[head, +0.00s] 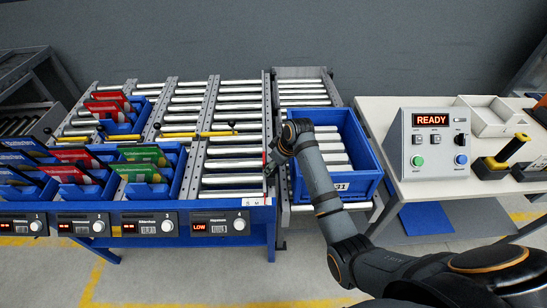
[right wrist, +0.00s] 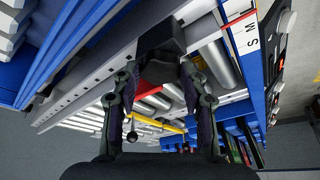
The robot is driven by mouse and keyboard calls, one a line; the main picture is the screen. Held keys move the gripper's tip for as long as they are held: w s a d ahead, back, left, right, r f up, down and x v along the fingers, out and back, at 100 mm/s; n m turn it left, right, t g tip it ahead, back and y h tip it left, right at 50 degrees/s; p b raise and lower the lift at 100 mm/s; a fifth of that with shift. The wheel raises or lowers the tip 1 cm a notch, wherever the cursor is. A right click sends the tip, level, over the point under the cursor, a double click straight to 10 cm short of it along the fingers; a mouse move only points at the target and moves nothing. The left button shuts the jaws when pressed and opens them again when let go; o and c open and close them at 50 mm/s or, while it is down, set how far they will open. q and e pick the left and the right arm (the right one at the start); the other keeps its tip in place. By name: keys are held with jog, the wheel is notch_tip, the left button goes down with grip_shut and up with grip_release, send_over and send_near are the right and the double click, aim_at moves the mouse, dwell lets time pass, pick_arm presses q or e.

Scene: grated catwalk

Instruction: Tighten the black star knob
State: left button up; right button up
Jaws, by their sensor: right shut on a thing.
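The black star knob (right wrist: 158,37) shows in the right wrist view as a dark shape at the side of the grey rail, between my fingertips. My right gripper (right wrist: 160,66) is shut on it, one finger on each side. In the head view my right gripper (head: 270,168) is at the right edge of the roller lanes, and the knob is hidden behind the gripper and wrist. A red strip (right wrist: 147,88) crosses the rollers beside the knob. A white scale marked S, M, L (right wrist: 243,32) lies on the blue front edge. My left gripper is not in view.
A blue crate (head: 370,187) on rollers stands close to the right of my right wrist. A white table (head: 438,188) with a control box reading READY (head: 432,150) is farther right. Blue bins with coloured cards (head: 140,172) and yellow bars (head: 200,134) lie left.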

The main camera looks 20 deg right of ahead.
jog(key=m+p, duration=0.1)
jog(key=p, duration=0.1)
jog(key=m+h+p, duration=0.1)
jog(key=m+p, duration=0.1)
jog(key=m+h+p, duration=0.1)
jog(key=m+p, duration=0.1)
jog(key=p, duration=0.1)
jog(key=shift+s+a+r+t, duration=0.15)
jog(key=shift+a+r+t, duration=0.1)
jog(key=shift+t, duration=0.05)
jog(key=m+h+p, duration=0.1)
jog(key=m, duration=0.1)
jog(key=shift+a+f+m+p, duration=0.1)
jog(key=shift+m+p, duration=0.2)
jog(key=shift+m, duration=0.1)
jog(key=shift+a+f+m+h+p, duration=0.15)
jog(key=shift+m+h+p, duration=0.25)
jog(key=shift+m, duration=0.6)
jog(key=o, duration=1.2)
jog(key=shift+c, duration=0.2)
